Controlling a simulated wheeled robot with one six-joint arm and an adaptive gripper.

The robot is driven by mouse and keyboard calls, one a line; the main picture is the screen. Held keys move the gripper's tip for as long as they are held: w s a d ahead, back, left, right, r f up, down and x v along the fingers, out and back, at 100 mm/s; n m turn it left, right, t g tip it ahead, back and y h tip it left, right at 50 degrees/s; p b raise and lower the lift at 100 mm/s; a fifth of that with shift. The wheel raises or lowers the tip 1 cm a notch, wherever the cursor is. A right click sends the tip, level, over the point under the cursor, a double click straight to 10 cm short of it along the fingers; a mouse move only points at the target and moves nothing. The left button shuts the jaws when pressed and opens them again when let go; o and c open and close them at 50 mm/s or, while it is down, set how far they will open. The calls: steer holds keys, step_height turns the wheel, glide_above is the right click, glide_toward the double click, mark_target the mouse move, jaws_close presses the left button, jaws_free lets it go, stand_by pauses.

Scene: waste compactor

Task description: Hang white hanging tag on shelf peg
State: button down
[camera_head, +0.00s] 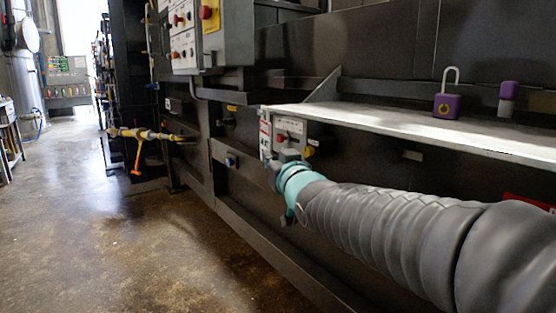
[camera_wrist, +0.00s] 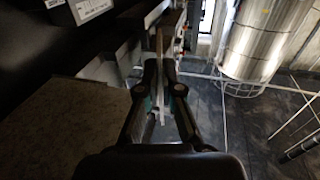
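The white hanging tag (camera_head: 265,137) shows red marks and stands upright near the left end of the pale shelf (camera_head: 400,126). My gripper (camera_head: 280,164) is just below and beside it, under the shelf's front edge, and mostly hidden by my wrist. In the wrist view, my gripper (camera_wrist: 161,72) has its two fingers closed on a thin pale strip, the tag (camera_wrist: 160,46) seen edge-on. I cannot make out a shelf peg for certain in either view. Whether the tag touches the shelf cannot be told.
A purple padlock (camera_head: 447,100) and a purple-and-grey item (camera_head: 507,98) stand on the shelf. A control box (camera_head: 291,133) with a red button sits under the shelf's left end. A yellow bar (camera_head: 145,133) sticks out further left. The floor (camera_head: 120,230) at left is clear.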

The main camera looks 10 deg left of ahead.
stand_by(0.4)
steer(key=c, duration=1.2)
jaws_free()
steer(key=shift+c, duration=0.2)
steer(key=shift+s+d, duration=0.1)
